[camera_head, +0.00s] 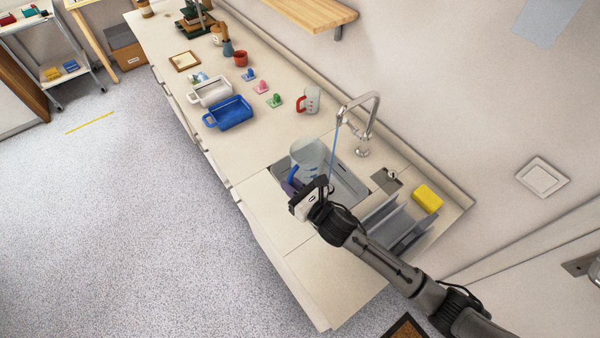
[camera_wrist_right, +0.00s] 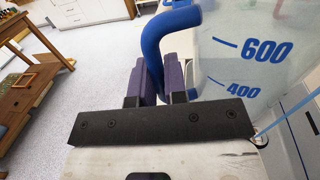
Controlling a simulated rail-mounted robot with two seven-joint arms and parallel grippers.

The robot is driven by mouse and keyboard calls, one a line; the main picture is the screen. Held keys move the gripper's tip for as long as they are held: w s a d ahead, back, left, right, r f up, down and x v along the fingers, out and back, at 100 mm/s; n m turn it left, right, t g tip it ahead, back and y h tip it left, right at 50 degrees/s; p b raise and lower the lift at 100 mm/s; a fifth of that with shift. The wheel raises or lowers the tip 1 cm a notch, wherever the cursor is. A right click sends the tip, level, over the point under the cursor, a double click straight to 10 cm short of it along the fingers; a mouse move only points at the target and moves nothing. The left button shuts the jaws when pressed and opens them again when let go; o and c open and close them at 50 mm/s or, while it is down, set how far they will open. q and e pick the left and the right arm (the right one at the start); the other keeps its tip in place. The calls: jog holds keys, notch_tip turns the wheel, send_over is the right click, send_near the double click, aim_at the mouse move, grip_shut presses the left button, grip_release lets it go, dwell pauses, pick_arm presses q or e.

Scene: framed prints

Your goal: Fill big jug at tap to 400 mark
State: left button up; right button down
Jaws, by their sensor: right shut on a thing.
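The big jug (camera_head: 307,154) is clear with a blue handle, held over the sink (camera_head: 348,187). In the right wrist view the jug (camera_wrist_right: 245,60) shows blue 600 and 400 marks. My right gripper (camera_head: 305,190) is shut on its blue handle (camera_wrist_right: 152,45). The tap (camera_head: 372,108) arches over the sink, and a thin blue stream (camera_head: 334,150) runs down from its spout at the jug's right side. My left gripper is out of view.
A small jug with a red handle (camera_head: 309,101) stands on the counter behind the sink. A blue tub (camera_head: 228,113) and a white tub (camera_head: 210,92) are farther left. A yellow sponge (camera_head: 427,198) lies right of the sink, near grey upright panels (camera_head: 385,222).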

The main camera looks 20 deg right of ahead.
aim_at(320, 167)
jog(key=shift+w+d, duration=0.35)
jog(key=shift+d, duration=1.25)
jog(key=shift+w+d, duration=0.3)
jog(key=shift+d, duration=1.3)
jog(key=shift+w+d, duration=0.35)
jog(key=shift+d, duration=1.25)
dwell(3.2)
